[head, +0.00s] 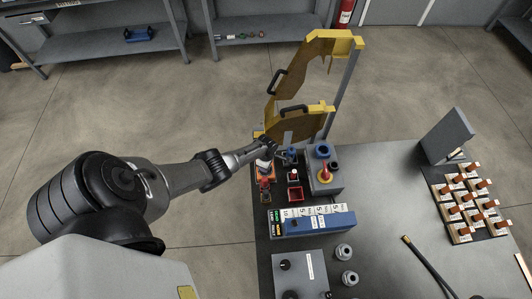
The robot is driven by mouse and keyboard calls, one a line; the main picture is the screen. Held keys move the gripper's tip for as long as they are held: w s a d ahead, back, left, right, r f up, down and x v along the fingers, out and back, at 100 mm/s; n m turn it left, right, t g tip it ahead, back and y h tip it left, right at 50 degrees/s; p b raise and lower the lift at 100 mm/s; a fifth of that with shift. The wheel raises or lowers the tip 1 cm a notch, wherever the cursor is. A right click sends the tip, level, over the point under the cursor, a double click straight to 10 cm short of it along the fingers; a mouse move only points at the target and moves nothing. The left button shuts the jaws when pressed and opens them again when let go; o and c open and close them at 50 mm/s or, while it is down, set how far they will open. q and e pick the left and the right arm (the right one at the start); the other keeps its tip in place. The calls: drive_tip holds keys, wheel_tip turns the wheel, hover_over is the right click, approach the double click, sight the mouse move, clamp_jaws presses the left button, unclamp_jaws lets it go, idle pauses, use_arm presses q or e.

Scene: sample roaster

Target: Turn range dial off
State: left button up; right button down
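A grey box (310,268) at the near edge of the bench carries a black round knob (285,265) and a pale label strip. Part of another dark knob (290,295) shows at the picture's bottom edge. I cannot read any marking, so I cannot tell which knob is the range dial. My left gripper (272,148) is over the far left part of the bench, close to a small white and orange item (264,166), well beyond the grey box. Its fingers are too small to judge. My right gripper is not in view.
A blue box with white number labels (318,222) lies between the grey box and several small red and blue parts. A yellow-edged frame (318,108) stands behind. Two grey knobbed pieces (344,252) stand right of the grey box.

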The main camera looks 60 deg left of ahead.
use_arm(q)
wheel_tip(320, 180, up, 10)
drive_tip(key=p, duration=0.4)
drive_tip(key=shift+r, duration=0.25)
idle(0.4)
